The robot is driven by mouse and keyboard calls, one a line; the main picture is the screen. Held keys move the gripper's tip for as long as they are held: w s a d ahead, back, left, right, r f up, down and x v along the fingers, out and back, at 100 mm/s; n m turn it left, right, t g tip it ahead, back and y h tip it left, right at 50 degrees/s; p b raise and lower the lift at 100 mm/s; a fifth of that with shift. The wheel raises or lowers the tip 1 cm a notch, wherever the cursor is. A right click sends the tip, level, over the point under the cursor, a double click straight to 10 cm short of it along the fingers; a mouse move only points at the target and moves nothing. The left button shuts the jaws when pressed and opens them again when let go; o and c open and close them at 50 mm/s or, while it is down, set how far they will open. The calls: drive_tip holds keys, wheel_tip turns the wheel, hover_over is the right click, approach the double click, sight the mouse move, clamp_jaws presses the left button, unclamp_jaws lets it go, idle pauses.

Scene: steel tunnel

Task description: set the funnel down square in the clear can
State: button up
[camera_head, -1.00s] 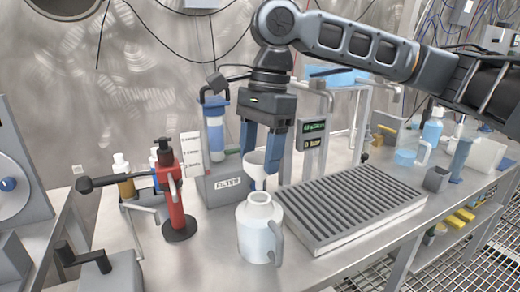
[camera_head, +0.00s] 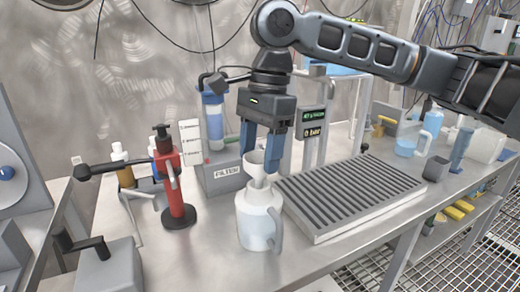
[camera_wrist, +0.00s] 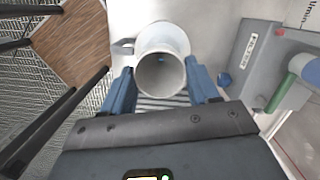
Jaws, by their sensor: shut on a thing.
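The funnel (camera_head: 256,165) is a pale, whitish cone with a narrow spout pointing down. My gripper (camera_head: 261,162) has its two blue fingers shut on the funnel, and it holds it about upright. The can (camera_head: 256,222) is pale and translucent, with a round mouth and a side handle, and stands on the bench directly below. The spout overlaps the can's mouth in the head view; how deep it sits, I cannot tell. In the wrist view the funnel's open top (camera_wrist: 161,76) lies between the fingers and covers part of the can (camera_wrist: 165,35).
A ribbed drain tray (camera_head: 350,200) lies right of the can. A grey filter unit (camera_head: 222,180) with a clear-and-blue cartridge stands behind. A red pump dispenser (camera_head: 172,185) stands left. A bluish jug (camera_head: 408,143) is farther right.

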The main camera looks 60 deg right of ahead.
drive_tip(key=shift+f, duration=0.25)
drive_tip(key=shift+w+f+b, duration=0.1)
drive_tip(key=shift+f+b, duration=0.3)
drive_tip(key=shift+f, duration=0.5)
drive_tip(key=shift+f+p, duration=0.3)
drive_tip(key=o, duration=1.3)
